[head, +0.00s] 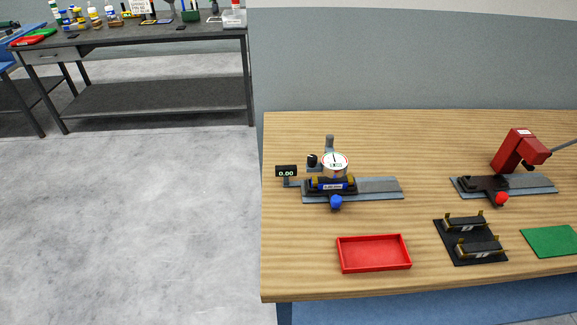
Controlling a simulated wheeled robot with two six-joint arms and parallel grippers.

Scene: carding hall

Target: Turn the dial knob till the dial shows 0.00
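A dial gauge (334,164) with a round white face stands on a grey base plate (378,188) on the wooden table. A small black display (286,171) at its left reads 0.00 in light digits. A black knob (312,160) shows just left of the dial. A blue ball knob (336,201) is at the front of the fixture. A dark block with brass-coloured ends and a blue label (333,186) sits in the fixture below the dial. The dial needle is too small to read exactly. Neither of my grippers is in view.
A red tray (374,267) lies empty in front. A black mat (451,249) holds two dark blocks. A red press (518,151) with a red ball knob (502,198) and a green mat (552,241) are at right. A cluttered bench (130,40) stands far left.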

